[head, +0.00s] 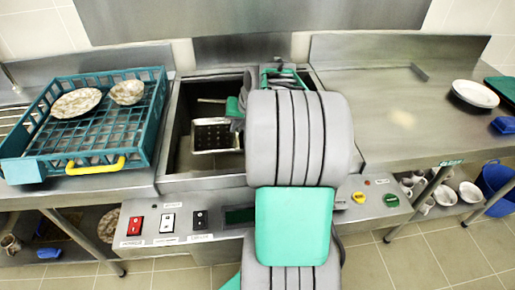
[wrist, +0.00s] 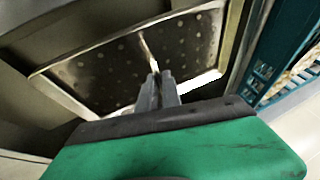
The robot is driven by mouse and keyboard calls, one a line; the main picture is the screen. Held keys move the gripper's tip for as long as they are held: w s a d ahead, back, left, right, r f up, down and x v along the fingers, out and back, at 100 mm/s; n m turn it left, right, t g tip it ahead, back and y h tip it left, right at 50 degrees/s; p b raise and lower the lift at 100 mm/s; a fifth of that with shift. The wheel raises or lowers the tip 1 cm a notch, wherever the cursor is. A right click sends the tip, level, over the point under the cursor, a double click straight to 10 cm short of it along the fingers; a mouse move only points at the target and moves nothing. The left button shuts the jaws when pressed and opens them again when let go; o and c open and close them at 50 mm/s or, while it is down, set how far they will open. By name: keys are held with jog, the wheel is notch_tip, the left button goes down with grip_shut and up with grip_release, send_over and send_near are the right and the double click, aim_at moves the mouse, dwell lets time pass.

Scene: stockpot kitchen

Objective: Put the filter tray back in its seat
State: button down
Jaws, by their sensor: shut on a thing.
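In the head view my arm hides most of the gripper and the right part of the well. I cannot tell whether the tray touches its seat.
A teal rack (head: 140,140) with a plate (head: 76,102) and bowl (head: 127,92) stands on the left counter. It also shows at the right of the wrist view (wrist: 268,68). Labelled switches (head: 168,222) line the front panel. The right counter (head: 395,115) is mostly clear.

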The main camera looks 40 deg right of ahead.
jog(key=s+d+f, duration=0.1)
jog(key=f, duration=0.1)
jog(key=s+d+f, duration=0.1)
jog(key=d+f, duration=0.1)
jog(key=s+d+f, duration=0.2)
jog(key=shift+s+f, duration=0.1)
jog(key=shift+f, duration=0.15)
jog(key=f, duration=0.3)
jog(key=shift+s+d, duration=0.1)
jog(key=shift+d, duration=0.1)
jog(key=shift+f, duration=0.35)
jog(key=c, duration=1.5)
grip_release()
jog(key=shift+c, duration=0.2)
